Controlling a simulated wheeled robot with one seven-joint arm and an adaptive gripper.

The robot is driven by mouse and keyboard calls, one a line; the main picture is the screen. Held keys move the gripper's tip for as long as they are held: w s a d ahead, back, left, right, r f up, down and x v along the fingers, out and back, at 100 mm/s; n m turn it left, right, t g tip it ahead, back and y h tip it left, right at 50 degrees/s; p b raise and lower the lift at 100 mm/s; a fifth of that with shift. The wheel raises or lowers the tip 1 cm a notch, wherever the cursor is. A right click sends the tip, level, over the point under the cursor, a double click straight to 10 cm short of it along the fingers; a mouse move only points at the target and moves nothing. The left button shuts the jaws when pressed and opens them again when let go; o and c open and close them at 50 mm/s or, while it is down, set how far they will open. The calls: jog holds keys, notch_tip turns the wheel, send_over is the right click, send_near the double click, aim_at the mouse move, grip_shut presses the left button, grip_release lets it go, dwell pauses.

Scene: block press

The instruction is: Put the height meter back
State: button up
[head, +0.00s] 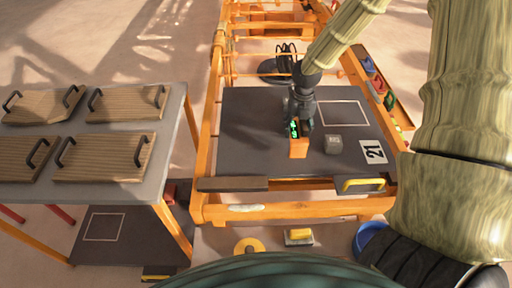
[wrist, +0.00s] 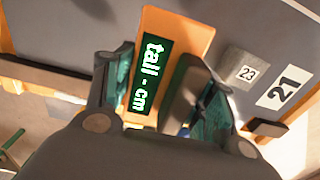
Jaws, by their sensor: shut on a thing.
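I cannot tell whether the meter's underside touches the tabletop.
A grey block (head: 333,145) marked 23 in the wrist view sits just right of the meter. A white card (head: 373,151) reading 21 lies further right. A white outlined square (head: 343,114) is empty behind. A side table (head: 100,185) holds several handled wooden boards.

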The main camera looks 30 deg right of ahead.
jog(key=shift+w+a+f+p, duration=0.4)
jog(key=shift+w+a+f, duration=0.5)
jog(key=shift+a, duration=1.3)
jog(key=shift+w+a+f+p, duration=0.45)
jog(key=shift+w+a+f, duration=0.5)
jog(key=shift+a, duration=1.3)
jog(key=shift+w+a+f+p, duration=0.5)
jog(key=shift+w+a, duration=0.7)
jog(key=shift+a, duration=1)
jog(key=shift+f, duration=0.2)
jog(key=o, duration=1.4)
notch_tip(320, 180, up, 12)
jog(key=b, duration=0.1)
jog(key=shift+r+b, duration=0.15)
jog(key=shift+b, duration=0.2)
